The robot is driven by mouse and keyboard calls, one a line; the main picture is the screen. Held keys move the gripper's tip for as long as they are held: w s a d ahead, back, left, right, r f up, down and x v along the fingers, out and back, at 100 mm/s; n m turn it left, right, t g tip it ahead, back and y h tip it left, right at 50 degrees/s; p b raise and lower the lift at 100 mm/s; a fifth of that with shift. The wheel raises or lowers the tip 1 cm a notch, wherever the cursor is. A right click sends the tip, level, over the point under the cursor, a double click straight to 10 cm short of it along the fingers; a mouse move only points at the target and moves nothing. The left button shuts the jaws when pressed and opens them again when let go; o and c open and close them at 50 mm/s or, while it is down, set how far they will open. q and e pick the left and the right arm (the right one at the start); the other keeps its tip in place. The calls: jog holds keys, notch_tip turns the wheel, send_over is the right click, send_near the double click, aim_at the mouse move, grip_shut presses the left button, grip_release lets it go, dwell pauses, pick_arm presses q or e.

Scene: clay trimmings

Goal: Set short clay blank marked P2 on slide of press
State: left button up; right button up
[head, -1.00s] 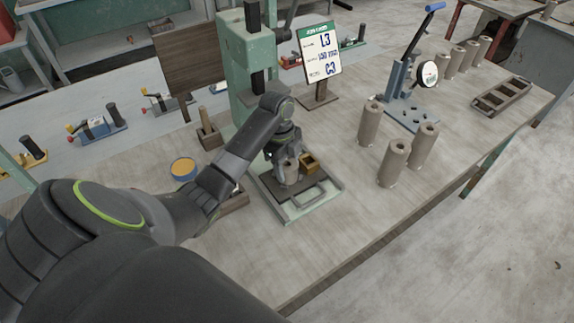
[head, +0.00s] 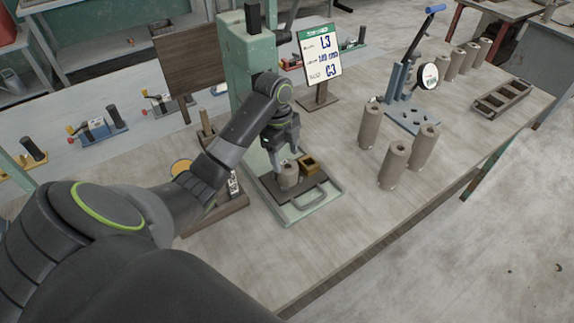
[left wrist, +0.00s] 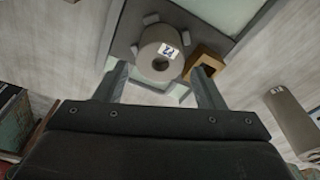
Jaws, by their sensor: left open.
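The short clay blank marked P2 (head: 289,175) stands upright on the dark slide (head: 273,187) of the green press (head: 250,70). In the left wrist view the blank (left wrist: 150,60) shows its round top, centre hole and white label, with small grey stops around it on the slide. My left gripper (head: 286,158) is open just above and behind the blank. In the left wrist view its two fingers (left wrist: 160,85) are spread wide, with the blank ahead of them and clear of both. My right gripper is not in view.
A brass-coloured block (head: 308,165) sits beside the blank on the slide. A sign on a stand (head: 320,60) is behind. Several tall clay cylinders (head: 394,163) and a blue lever tool (head: 405,90) stand to the right. The front of the table is clear.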

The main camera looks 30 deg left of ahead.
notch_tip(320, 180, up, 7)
jog(key=p, duration=0.6)
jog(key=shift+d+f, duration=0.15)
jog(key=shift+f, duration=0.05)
